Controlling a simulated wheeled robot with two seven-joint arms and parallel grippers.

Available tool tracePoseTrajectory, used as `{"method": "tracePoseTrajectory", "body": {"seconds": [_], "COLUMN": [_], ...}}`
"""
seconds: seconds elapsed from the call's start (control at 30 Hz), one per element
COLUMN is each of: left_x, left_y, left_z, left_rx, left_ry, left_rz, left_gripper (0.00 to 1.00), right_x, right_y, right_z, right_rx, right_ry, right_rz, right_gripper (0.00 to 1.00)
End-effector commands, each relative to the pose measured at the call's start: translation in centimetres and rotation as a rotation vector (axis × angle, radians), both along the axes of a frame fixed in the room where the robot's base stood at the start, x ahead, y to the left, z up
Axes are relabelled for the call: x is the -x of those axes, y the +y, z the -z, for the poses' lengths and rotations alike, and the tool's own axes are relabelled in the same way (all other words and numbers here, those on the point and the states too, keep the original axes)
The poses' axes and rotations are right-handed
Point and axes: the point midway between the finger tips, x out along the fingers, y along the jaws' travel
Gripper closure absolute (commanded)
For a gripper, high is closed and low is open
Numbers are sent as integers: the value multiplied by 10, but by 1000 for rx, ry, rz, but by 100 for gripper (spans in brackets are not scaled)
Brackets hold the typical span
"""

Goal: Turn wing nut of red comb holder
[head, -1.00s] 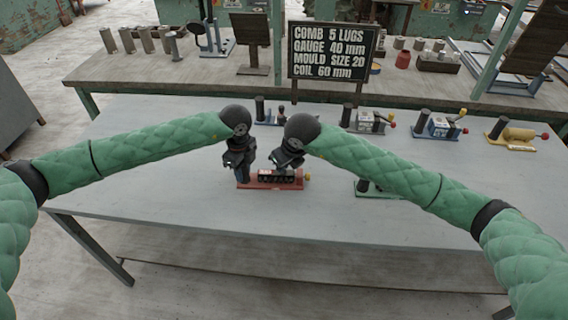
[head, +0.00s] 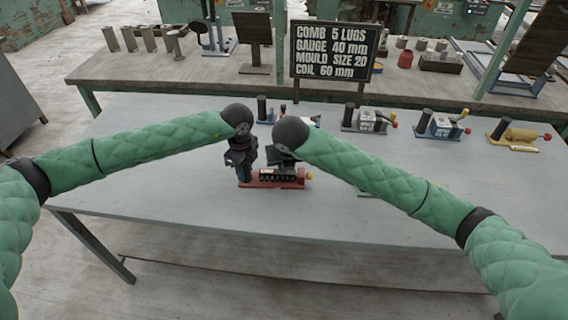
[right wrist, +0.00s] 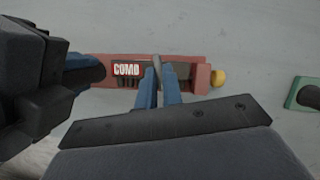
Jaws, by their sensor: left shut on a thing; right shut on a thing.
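The red comb holder (head: 290,182) lies on the grey table and also shows in the right wrist view (right wrist: 200,76), with a COMB label and a yellow knob (right wrist: 218,77) at its right end. My left gripper (head: 244,172) is shut at the holder's left end; in the right wrist view its blue fingers (right wrist: 86,70) are there, and what they grip is mostly hidden. My right gripper (right wrist: 160,84) is shut over the holder's middle on a thin grey upright piece (right wrist: 157,62), apparently the wing nut. Its lower part is hidden by the fingers.
Other holders stand behind on the table: a grey one (head: 366,122), a blue one (head: 438,128) and a yellow one (head: 518,134). A green base (right wrist: 303,95) lies to the right, mostly hidden by my right arm in the head view. A sign (head: 333,52) stands behind.

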Motion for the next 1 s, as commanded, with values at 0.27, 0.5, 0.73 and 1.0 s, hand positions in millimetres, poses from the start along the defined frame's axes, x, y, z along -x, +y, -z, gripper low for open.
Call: {"method": "tracePoseTrajectory", "body": {"seconds": [0.27,0.5,0.73,1.0], "left_x": [0,0,0,0], "left_y": [0,0,0,0], "left_z": [0,0,0,0], "left_rx": [1,0,0,0], "left_ry": [0,0,0,0], "left_rz": [0,0,0,0], "left_gripper": [100,100,100,100], "right_x": [0,0,1,14], "right_y": [0,0,0,-3], "right_z": [-1,0,-3,-39], "right_rx": [-1,0,-1,-1], "right_ry": [-1,0,-1,-3], "right_rz": [1,0,-1,-2], "right_gripper": [100,70,70,70]}}
